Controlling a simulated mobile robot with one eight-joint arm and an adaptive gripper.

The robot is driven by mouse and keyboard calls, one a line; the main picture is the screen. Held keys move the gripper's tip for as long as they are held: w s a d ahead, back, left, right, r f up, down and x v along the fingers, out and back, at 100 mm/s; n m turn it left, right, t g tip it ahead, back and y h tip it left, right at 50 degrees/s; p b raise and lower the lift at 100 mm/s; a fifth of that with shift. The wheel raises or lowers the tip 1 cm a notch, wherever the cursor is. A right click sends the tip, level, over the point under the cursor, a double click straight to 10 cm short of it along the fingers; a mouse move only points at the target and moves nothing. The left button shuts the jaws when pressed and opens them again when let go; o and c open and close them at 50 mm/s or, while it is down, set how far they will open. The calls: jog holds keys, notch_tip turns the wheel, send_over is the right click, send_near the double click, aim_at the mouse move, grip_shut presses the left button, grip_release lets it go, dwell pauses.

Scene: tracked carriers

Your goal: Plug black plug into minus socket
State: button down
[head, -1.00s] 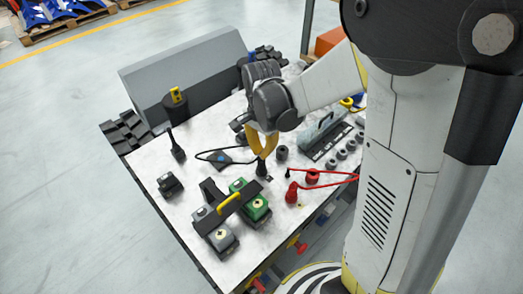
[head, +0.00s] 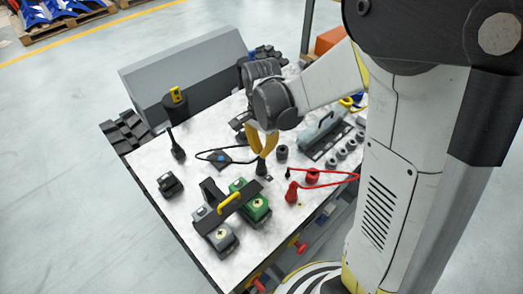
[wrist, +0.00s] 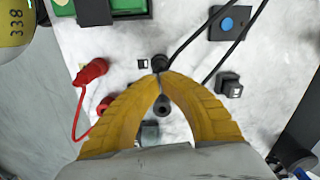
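The black plug (head: 261,168) stands upright at the near middle of the table, with its black cable running off to the left. In the wrist view the plug (wrist: 160,62) sits right at the fingertips. My gripper (head: 263,155) points down from above, its yellow fingers (wrist: 159,76) closed together around the plug's top. The fingers hide part of the plug. A short black cylinder (head: 281,152), which may be the minus socket, stands just right of the plug; the wrist view shows it (wrist: 162,105) between my fingers. I cannot read any minus mark.
A red plug (head: 291,193) with a red cable and a red cylinder (head: 312,176) stand to the right. A green block (head: 256,207) and a black bar with a yellow handle (head: 229,202) are near the front. A blue-button box (head: 220,158) lies left.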

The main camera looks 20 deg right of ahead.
notch_tip(320, 180, up, 2)
jog(key=shift+p, duration=0.5)
notch_tip(320, 180, up, 12)
jog(key=s+r+n+t, duration=0.1)
jog(key=s+n+t, duration=0.6)
jog(key=s+n, duration=0.4)
jog(key=shift+s+r+n, duration=0.35)
jog(key=shift+s+n, duration=0.05)
dwell(1.0)
